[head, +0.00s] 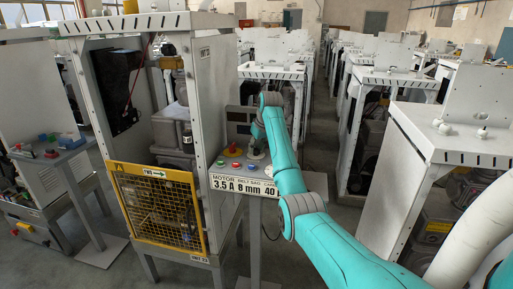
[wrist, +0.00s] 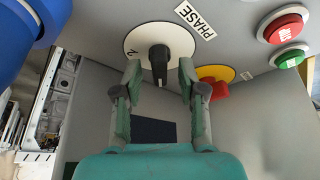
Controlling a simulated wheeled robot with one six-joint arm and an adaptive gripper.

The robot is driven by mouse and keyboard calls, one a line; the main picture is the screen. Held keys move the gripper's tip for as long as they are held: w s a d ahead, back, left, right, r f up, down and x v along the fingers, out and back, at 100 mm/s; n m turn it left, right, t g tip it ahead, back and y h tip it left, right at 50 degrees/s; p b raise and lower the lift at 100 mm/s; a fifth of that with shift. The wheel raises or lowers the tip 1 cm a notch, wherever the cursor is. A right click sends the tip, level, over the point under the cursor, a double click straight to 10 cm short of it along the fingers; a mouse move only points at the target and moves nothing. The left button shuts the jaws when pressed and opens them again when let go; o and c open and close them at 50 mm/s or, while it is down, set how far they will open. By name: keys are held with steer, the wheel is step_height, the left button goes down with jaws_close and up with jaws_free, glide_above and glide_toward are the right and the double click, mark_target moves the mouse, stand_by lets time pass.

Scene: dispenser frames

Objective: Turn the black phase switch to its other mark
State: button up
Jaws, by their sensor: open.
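The black phase switch (wrist: 158,60) is a dark knob on a round white plate (wrist: 180,40), seen in the wrist view below a PHASE label (wrist: 196,18). Its handle stands roughly upright in that picture. One mark shows at the plate's left edge; any other mark is not visible. My gripper (wrist: 160,72) is open, with one finger on each side of the knob and gaps visible between them. In the head view my gripper (head: 257,150) is low over the control panel (head: 247,183) and I cannot make out the switch there.
In the wrist view a red knob (wrist: 216,88) on a yellow plate sits close to the right finger. A red button (wrist: 283,25) and a green button (wrist: 290,57) lie further right. A big blue part (wrist: 20,30) fills the upper left. A tall machine frame (head: 215,100) stands beside the panel.

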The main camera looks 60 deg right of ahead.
jaws_close()
stand_by(0.4)
steer(key=m+h, duration=0.1)
steer(key=m, duration=0.2)
steer(key=shift+a+m+g, duration=0.1)
steer(key=shift+m+g, duration=0.3)
steer(key=m, duration=0.2)
steer(key=m+g+h, duration=0.1)
steer(key=m, duration=0.2)
steer(key=shift+w+m+g+h, duration=0.15)
steer(key=shift+m+g+h, duration=0.15)
steer(key=m+g, duration=0.1)
steer(key=m, duration=0.2)
steer(key=shift+w, duration=0.1)
steer(key=m+g, duration=0.2)
steer(key=m, duration=0.3)
steer(key=shift+m, duration=0.3)
